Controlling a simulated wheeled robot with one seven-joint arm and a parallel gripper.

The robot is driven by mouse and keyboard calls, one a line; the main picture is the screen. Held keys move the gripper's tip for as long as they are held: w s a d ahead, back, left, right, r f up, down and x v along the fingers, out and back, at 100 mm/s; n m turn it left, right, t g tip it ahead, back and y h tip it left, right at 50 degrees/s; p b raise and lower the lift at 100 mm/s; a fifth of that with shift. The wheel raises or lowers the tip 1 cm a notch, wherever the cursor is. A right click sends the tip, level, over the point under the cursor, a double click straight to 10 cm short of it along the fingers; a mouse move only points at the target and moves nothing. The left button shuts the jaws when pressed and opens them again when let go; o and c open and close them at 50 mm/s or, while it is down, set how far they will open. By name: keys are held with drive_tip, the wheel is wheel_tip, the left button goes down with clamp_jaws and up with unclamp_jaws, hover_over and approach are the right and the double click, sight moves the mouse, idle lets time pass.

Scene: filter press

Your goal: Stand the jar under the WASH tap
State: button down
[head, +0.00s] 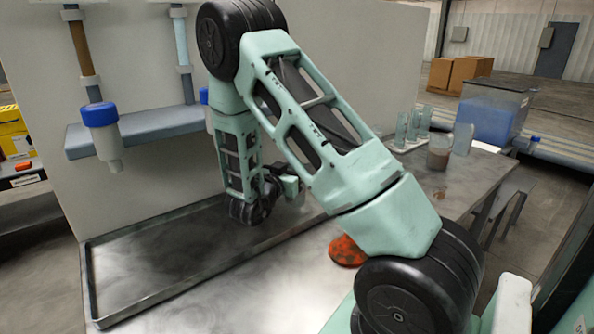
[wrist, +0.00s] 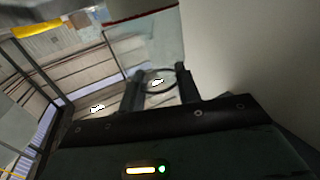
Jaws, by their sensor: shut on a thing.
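My gripper shows in the wrist view (wrist: 160,88), its two dark fingers shut on a clear glass jar (wrist: 145,40). A dark ring, seemingly its rim, lies between the fingers, and a dark red band crosses the glass near the top of the picture. In the head view my gripper (head: 290,188) is small and dark, above the bench near the back panel, and the jar cannot be made out there. A blue-collared tap (head: 108,148) hangs at left under a brown tube. A second blue tap (head: 204,96) under a pale tube (head: 181,40) is mostly hidden by my arm. No WASH label is readable.
A shallow metal tray (head: 88,285) lies below the taps. A grey shelf (head: 155,128) runs along the panel. Several glass vessels (head: 402,130) and a beaker of brown liquid (head: 440,158) stand at right. An orange-red patterned pad (head: 345,250) lies partly behind my arm.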

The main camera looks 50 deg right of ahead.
drive_tip(key=shift+r, duration=0.1)
drive_tip(key=c, duration=1)
unclamp_jaws()
drive_tip(key=shift+a, duration=0.15)
drive_tip(key=s+a+b, duration=0.1)
drive_tip(key=a, duration=1.1)
drive_tip(key=shift+s+b, duration=0.3)
drive_tip(key=shift+s, duration=0.05)
